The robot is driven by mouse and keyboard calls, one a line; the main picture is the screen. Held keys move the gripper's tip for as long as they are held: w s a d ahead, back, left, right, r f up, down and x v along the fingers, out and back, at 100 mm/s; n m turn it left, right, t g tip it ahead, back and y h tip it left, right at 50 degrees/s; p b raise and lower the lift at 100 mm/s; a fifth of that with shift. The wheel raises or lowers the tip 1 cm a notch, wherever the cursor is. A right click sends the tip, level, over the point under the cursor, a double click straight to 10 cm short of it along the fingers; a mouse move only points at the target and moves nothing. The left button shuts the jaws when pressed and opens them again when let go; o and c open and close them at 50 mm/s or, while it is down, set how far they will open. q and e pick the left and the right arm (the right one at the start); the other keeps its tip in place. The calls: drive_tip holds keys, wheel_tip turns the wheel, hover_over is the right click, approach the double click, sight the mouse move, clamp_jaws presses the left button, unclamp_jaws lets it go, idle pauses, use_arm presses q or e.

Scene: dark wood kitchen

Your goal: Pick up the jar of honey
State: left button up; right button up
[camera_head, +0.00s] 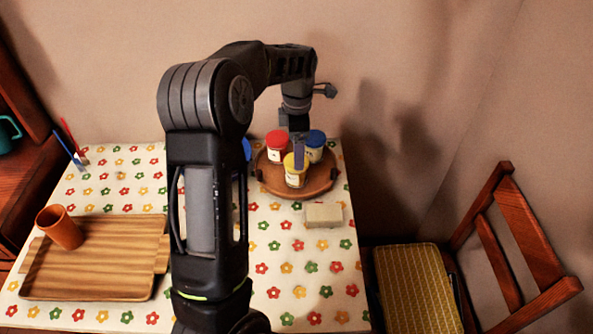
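A round wooden tray (325,181) at the back right of the table holds small white jars. The front one has a yellow lid and pale label and looks like the honey jar (295,179). A red-lidded jar (277,141) stands behind it to the left, a blue-lidded jar (315,141) behind it to the right. My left gripper (298,162) points down over the tray, its visible finger overlapping the yellow lid. The second finger is not clearly seen, so I cannot tell whether it touches or grips the jar. My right gripper is out of view.
A beige block (324,215) lies in front of the tray. A wooden board (95,262) with an orange cup (60,228) is at left. A chair (415,285) stands right of the table. My arm hides the table's middle.

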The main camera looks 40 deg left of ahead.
use_arm(q)
drive_tip(key=shift+f, duration=1.35)
drive_tip(key=shift+f+p, duration=0.35)
drive_tip(key=shift+f, duration=0.1)
wheel_tip(320, 180, down, 4)
drive_tip(key=shift+w+f+p, duration=0.1)
drive_tip(key=shift+f+p, duration=0.05)
drive_tip(key=shift+p, duration=0.35)
drive_tip(key=shift+c, duration=0.6)
drive_tip(key=c, duration=1.6)
